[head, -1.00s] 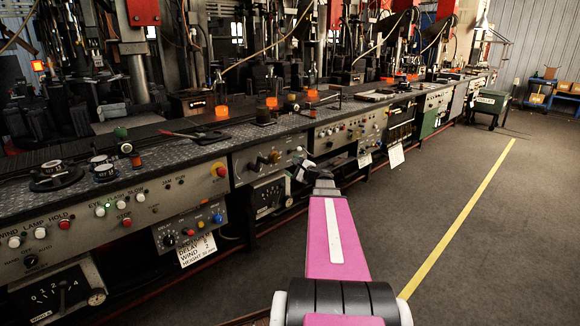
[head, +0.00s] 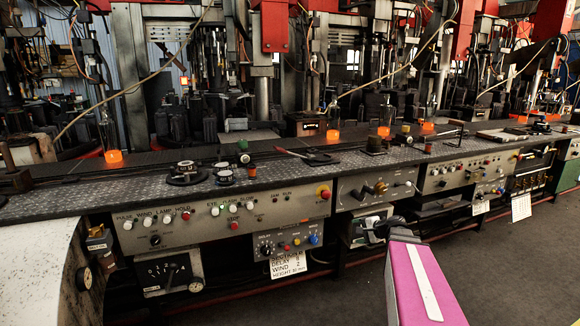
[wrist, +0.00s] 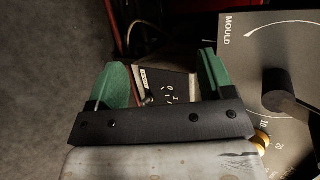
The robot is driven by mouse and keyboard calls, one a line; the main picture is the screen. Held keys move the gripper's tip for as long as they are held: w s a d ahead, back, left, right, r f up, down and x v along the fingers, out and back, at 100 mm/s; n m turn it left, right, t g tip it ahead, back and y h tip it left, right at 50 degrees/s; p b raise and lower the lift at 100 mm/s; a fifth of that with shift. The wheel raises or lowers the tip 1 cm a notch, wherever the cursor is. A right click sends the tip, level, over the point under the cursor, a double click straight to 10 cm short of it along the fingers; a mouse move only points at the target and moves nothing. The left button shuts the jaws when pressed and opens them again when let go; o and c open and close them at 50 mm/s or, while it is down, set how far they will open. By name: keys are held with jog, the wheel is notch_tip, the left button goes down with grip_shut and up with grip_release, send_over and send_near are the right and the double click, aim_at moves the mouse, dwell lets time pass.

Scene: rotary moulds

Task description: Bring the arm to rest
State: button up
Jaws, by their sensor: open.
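My gripper (wrist: 163,82) shows in the wrist view with its two green fingers apart and nothing between them. Behind the gap is a small dark panel with a dial. In the head view my pink arm link points at the front of the long control bench (head: 290,188). The gripper itself is mostly hidden there beyond the end of the link, near the lower part of the panels.
A grey panel with a dark knob (wrist: 283,92) and the word MOULD is close on the right in the wrist view. Glowing orange pieces (head: 114,157) stand along the bench. Dark open floor (head: 515,270) lies at the right.

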jog(key=s+a+f+n+g+h, duration=0.4)
jog(key=s+f+n, duration=0.1)
jog(key=s, duration=0.4)
jog(key=s+a+f+n+g+h, duration=0.4)
jog(key=s+a+f+n, duration=0.1)
jog(key=s, duration=0.4)
jog(key=shift+s+a+n+g, duration=0.15)
jog(key=shift+a+n+g, duration=0.2)
jog(key=shift+n, duration=0.45)
jog(key=shift+d, duration=0.1)
